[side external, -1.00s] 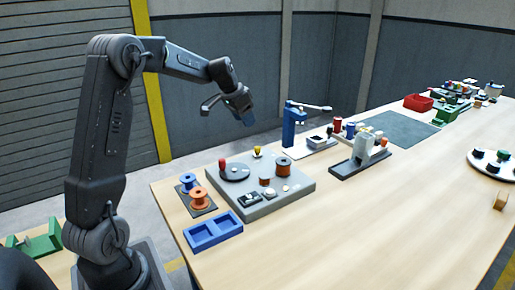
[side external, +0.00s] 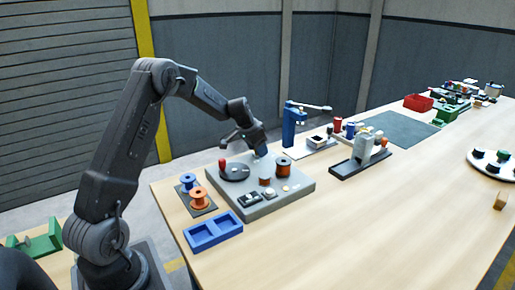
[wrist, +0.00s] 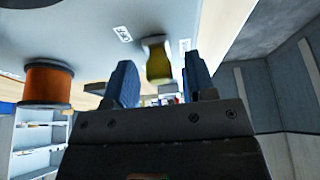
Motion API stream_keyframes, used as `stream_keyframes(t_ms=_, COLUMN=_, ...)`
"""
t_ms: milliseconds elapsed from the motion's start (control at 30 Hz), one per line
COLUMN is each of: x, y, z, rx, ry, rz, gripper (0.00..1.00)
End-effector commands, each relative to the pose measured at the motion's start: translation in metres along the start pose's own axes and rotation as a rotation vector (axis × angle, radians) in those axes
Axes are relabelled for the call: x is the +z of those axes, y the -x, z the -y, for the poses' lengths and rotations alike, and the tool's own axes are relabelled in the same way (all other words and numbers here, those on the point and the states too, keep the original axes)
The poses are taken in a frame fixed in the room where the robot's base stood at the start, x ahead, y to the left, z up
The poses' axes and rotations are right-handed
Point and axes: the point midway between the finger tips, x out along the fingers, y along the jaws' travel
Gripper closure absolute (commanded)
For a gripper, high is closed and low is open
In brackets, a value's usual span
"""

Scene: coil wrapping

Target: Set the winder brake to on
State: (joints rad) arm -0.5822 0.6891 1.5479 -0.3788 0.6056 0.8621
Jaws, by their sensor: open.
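The grey winder base (side external: 268,209) stands on the table, with a black disc and red crank knob (side external: 222,163) on top. A yellow-knobbed lever, seemingly the brake, shows in the wrist view (wrist: 157,58); in the side view my gripper (side external: 262,152) hides it. Two small white labels (wrist: 122,34) lie on the base, one to each side of the lever; I cannot read them. My gripper, also in the wrist view (wrist: 159,80), is open, its blue fingers to either side of the yellow knob. I cannot tell whether they touch it.
A copper spool (side external: 284,165) stands close right of my gripper. Blue and orange spools (side external: 199,200) stand on a dark mat to the left. An empty blue tray (side external: 213,231) is in front. A blue press (side external: 290,125) stands behind right. The front table is clear.

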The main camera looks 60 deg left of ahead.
Motion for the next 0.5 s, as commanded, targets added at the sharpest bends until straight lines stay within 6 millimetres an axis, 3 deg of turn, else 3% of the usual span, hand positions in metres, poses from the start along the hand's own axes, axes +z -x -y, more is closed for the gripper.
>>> stream_keyframes(t_ms=233, x=-0.0002, y=-0.0008, z=-0.0001, rx=0.0, ry=-0.001, rz=-0.001, gripper=0.5)
stream_keyframes(t_ms=500, x=-0.0001, y=-0.0005, z=-0.0001, rx=0.0, ry=-0.001, rz=0.0, gripper=0.74)
